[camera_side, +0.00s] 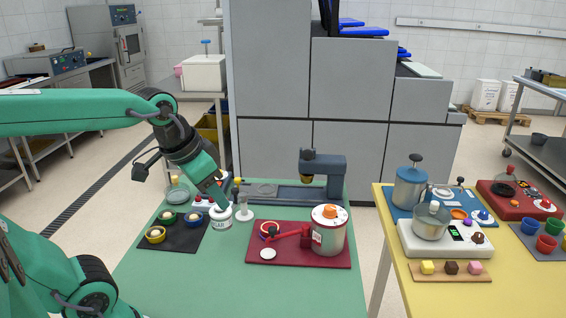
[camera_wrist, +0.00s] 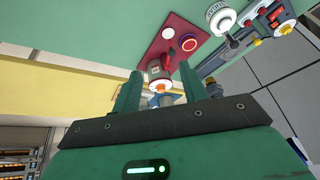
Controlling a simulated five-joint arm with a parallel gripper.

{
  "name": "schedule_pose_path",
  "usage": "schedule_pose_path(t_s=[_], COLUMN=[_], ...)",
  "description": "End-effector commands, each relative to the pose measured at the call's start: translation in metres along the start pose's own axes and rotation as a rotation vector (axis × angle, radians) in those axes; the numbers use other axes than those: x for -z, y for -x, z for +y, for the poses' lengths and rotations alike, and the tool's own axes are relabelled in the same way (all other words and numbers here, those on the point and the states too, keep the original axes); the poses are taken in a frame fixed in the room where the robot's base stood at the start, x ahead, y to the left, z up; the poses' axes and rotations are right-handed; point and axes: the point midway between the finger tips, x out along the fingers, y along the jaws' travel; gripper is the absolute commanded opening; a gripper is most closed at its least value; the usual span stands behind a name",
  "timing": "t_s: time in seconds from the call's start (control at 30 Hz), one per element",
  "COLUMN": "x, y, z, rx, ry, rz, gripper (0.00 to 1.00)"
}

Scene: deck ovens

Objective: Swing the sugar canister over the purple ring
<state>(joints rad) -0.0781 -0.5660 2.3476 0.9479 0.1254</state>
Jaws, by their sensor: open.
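In the wrist view the canister (camera_wrist: 160,85) shows beyond my fingers. My gripper (camera_side: 222,200) is open and empty, left of the board and apart from the canister. In the wrist view its fingers (camera_wrist: 160,71) are spread.
A white labelled jar (camera_side: 220,218) stands right under my gripper. A dark mat (camera_side: 178,245) with several small cups lies to its left. A grey machine (camera_side: 322,175) stands behind the board. A yellow table (camera_side: 470,302) with more equipment is at right. The green table's front is clear.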

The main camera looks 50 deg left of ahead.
Motion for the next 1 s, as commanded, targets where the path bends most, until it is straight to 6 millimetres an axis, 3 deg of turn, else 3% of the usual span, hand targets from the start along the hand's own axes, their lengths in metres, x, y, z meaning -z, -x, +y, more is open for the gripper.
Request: schedule_pose_path(t_s=[0.5,1.0], x=[0.074,0.111], y=[-0.034,-0.1], z=[-0.07,-0.16], rx=[0.007,-0.054], ry=[-0.108,-0.201], rz=[-0.184,-0.341], gripper=[0.43,0.43])
